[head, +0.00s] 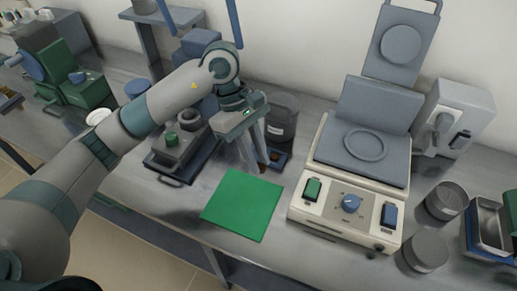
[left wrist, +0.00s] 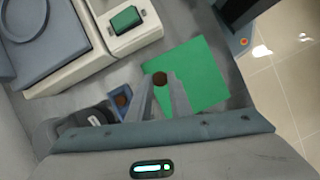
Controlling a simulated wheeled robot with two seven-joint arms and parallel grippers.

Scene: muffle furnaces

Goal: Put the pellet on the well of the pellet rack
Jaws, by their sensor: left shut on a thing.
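My left gripper (head: 259,166) points down, just left of the small blue pellet rack. In the left wrist view its fingertips (left wrist: 161,83) are shut on a dark brown pellet (left wrist: 160,78). The pellet is held above the bench, seen against the edge of the green mat. The blue pellet rack (left wrist: 115,94) lies to the left of the fingers, with a brown round spot in it that looks like another pellet or a well. In the head view the rack (head: 284,157) is partly hidden by the fingers. My right gripper is not in view.
A green mat (head: 242,206) lies in front, bare. A dark grey container (head: 283,118) stands behind the rack. A cream hotplate unit (head: 340,216) with raised plates stands to the right. A grey device (head: 182,153) stands to the left. Grey round jars (head: 426,250) are at far right.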

